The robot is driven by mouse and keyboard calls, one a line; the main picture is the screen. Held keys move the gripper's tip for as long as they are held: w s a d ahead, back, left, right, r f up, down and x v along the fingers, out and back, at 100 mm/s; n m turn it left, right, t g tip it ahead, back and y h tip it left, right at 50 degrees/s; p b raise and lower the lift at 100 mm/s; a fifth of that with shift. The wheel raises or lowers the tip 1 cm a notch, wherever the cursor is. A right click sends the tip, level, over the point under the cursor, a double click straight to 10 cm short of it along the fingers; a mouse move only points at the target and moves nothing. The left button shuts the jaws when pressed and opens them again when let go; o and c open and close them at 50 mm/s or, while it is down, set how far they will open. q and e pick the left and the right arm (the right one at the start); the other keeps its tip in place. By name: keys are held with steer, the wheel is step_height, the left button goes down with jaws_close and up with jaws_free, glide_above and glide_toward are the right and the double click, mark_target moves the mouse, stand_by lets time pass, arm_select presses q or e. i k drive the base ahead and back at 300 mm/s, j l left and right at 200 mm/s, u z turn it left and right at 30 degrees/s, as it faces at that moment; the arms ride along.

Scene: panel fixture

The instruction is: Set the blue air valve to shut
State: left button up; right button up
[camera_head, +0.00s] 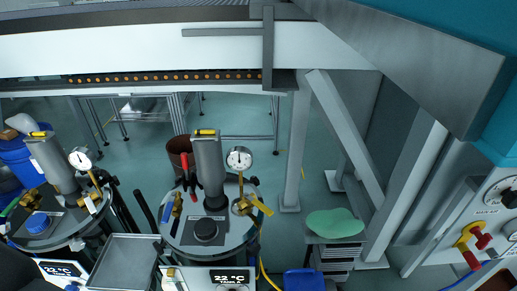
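A small blue lever (167,213) stands beside a brass valve body (177,206) on the left side of the middle tank's lid (222,238). It looks like the blue air valve, but it is too small to read its setting for sure. The lever points roughly up and down in the picture. A red-handled part (185,163) rises just behind it, and a yellow lever (262,206) sits on a brass valve at the lid's right. Neither of my grippers can be made out.
A grey cylinder (208,170) and a dial gauge (239,159) stand on the middle lid. A second tank with a blue cap (37,222) is at left. A grey tray (117,262) lies between them. A panel with a yellow-red valve (470,240) is at right.

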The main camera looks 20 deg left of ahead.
mark_target(166, 218)
steer(key=u, duration=1.35)
steer(key=k+l, duration=0.1)
steer(key=k, duration=0.2)
steer(key=i, duration=0.5)
